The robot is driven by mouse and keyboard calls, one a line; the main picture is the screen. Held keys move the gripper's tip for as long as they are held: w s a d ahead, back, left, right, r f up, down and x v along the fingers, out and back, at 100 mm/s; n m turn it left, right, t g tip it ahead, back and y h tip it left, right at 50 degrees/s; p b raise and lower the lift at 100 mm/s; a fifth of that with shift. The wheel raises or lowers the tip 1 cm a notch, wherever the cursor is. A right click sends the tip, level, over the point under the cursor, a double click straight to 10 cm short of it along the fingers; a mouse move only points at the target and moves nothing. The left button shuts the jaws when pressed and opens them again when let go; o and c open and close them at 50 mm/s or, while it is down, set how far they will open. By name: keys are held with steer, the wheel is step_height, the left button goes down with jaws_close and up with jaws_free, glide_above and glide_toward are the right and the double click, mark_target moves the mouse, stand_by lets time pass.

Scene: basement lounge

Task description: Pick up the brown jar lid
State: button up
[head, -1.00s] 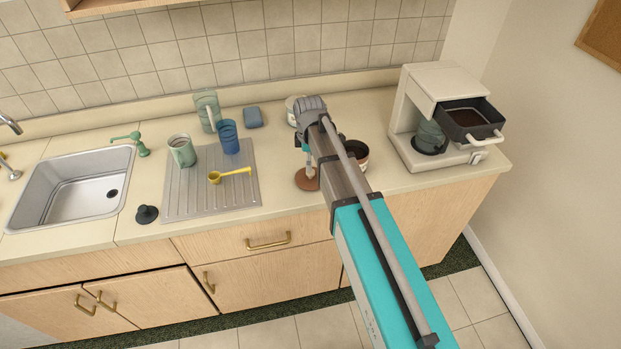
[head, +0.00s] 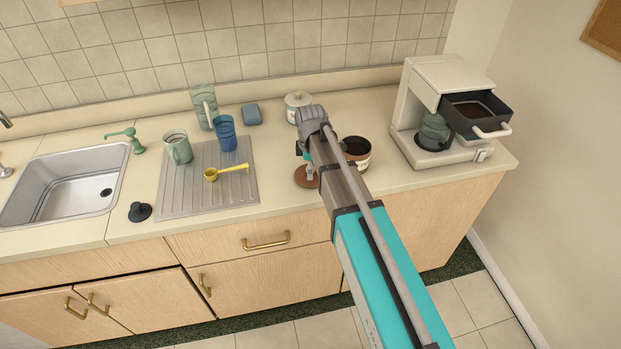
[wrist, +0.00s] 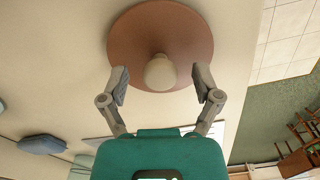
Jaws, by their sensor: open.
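The brown jar lid (head: 304,178) lies on the counter near its front edge, partly hidden by my arm in the head view. In the wrist view the lid (wrist: 185,42) is a round brown disc with a pale round knob (wrist: 160,72) facing my gripper. My gripper (wrist: 160,82) is open. Its two fingertips are on either side of the knob, with a gap on each side, and overlap the lid's lower edge in the picture. In the head view my gripper (head: 307,165) hangs over the lid.
The coffee machine (head: 432,140) is at right. The drainboard (head: 200,200) at left holds a yellow scoop (head: 226,172), a mug (head: 178,149) and a blue cup (head: 226,136).

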steer(key=shift+f, duration=0.1)
stand_by(0.5)
jaws_close()
steer(key=shift+r, duration=0.2)
stand_by(0.3)
step_height(320, 180, up, 3)
steer(key=p, duration=0.3)
steer(key=shift+f, duration=0.1)
steer(key=s+d+r+p, duration=0.3)
steer(key=s+r+p, duration=0.7)
steer(key=s, duration=0.3)
steer(key=shift+s+d, duration=0.15)
steer(key=shift+s, duration=0.15)
steer(key=shift+w, duration=0.15)
